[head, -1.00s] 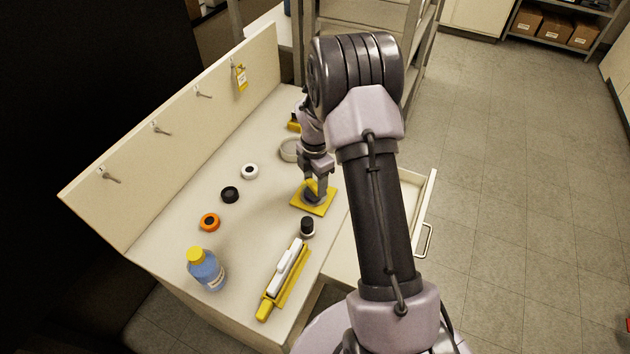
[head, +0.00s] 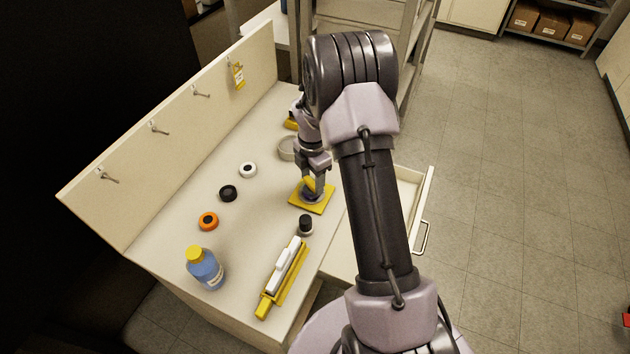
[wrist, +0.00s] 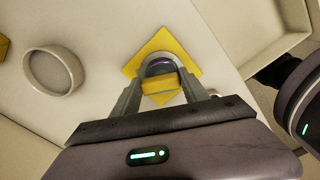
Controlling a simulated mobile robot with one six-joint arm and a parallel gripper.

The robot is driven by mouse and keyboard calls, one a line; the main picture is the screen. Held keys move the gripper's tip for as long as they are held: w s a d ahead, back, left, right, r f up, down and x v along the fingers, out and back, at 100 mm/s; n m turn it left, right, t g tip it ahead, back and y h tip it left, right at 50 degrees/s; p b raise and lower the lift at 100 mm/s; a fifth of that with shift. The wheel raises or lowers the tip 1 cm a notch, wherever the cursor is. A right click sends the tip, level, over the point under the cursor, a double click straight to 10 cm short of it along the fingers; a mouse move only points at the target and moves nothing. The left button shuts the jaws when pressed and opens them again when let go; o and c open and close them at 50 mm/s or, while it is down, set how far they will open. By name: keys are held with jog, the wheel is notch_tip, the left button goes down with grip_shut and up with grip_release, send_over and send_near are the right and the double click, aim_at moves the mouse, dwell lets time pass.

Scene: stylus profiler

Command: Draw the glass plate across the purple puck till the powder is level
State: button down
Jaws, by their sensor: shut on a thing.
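My gripper (head: 314,188) is over the yellow square mat (head: 325,206) at the bench's right edge. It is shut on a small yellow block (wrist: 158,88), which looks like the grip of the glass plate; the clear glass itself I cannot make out. The purple puck (wrist: 158,65) sits on the mat, just past the block in the wrist view and partly hidden by it and the fingers. I cannot tell whether the plate touches the puck, nor how the powder lies.
A black-capped jar (head: 305,225) stands close in front of the mat. A grey round dish (wrist: 54,71) is behind. A blue bottle (head: 205,270) and yellow-white tool (head: 283,275) are nearer; an open drawer (head: 408,190) juts right.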

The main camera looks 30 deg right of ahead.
jog(key=shift+w, duration=0.55)
jog(key=shift+s, duration=0.1)
jog(key=shift+s+d, duration=0.1)
jog(key=shift+s, duration=1.2)
jog(key=shift+w+p, duration=0.35)
jog(key=shift+w, duration=1.05)
jog(key=shift+s, duration=0.1)
jog(key=shift+s, duration=0.65)
